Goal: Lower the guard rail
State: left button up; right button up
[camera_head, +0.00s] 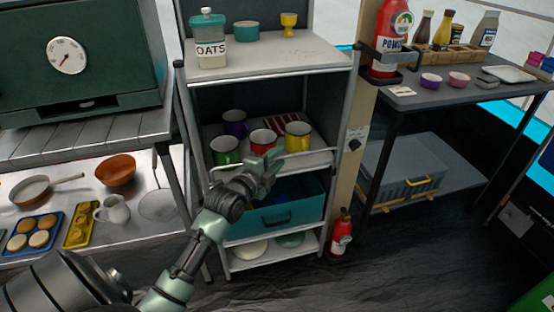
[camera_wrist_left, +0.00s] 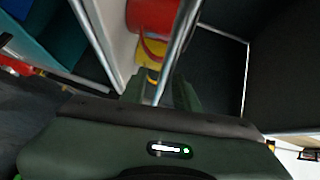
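The guard rail (camera_head: 312,158) is a thin metal bar across the front of the mug shelf, raised above the shelf's edge. In the left wrist view the rail (camera_wrist_left: 179,45) runs down towards the space between my fingers. My left gripper (camera_head: 268,163) is at the middle of the rail and covers part of it in the head view. Its fingers (camera_wrist_left: 160,92) look apart, with the rail between them; whether they touch it I cannot tell. My right gripper is in neither view.
Behind the rail stand green (camera_head: 225,150), purple (camera_head: 235,122), red (camera_head: 262,141) and yellow (camera_head: 297,135) mugs. A teal drawer bin (camera_head: 300,205) sits below. The floor (camera_head: 390,265) to the right is clear.

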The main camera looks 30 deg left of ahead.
pick_arm(q)
grip_shut()
dwell(1.4)
